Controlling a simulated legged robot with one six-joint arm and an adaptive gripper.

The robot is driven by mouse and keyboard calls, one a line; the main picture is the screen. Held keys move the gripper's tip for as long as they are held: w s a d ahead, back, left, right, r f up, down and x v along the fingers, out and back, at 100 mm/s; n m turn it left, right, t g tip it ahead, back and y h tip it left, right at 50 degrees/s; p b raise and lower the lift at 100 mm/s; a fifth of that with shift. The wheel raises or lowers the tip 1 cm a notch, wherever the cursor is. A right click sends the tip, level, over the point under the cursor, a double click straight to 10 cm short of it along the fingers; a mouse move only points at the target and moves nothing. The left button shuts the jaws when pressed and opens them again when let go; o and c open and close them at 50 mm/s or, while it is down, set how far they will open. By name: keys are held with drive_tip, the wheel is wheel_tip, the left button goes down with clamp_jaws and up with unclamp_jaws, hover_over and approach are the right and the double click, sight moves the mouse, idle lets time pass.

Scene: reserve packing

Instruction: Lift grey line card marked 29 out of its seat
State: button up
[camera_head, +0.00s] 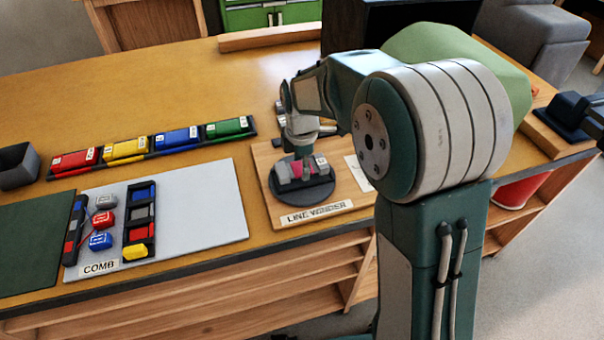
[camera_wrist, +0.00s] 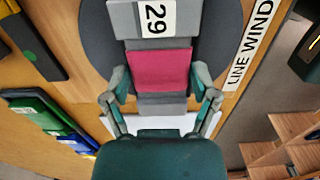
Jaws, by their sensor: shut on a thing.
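The grey line card marked 29 (camera_wrist: 155,20) lies over the dark round disc (camera_wrist: 232,30) of the line winder. A crimson band (camera_wrist: 160,72) crosses its middle, with grey on both sides. My gripper (camera_wrist: 160,78) is shut on it, one finger on each side near the crimson part. In the head view, my gripper (camera_head: 300,150) points down onto the card (camera_head: 283,172) at the disc (camera_head: 305,195). Whether the card touches its seat is hidden.
The winder stands on a wooden board (camera_head: 345,213) labelled LINE WINDER. A row of red, yellow, blue and green blocks (camera_head: 178,138) lies to the left. A light grey mat (camera_head: 205,200) holds the COMB racks and loose blocks. A dark open box (camera_head: 18,165) stands far left.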

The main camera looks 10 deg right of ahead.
drive_tip(key=shift+r, duration=2.4)
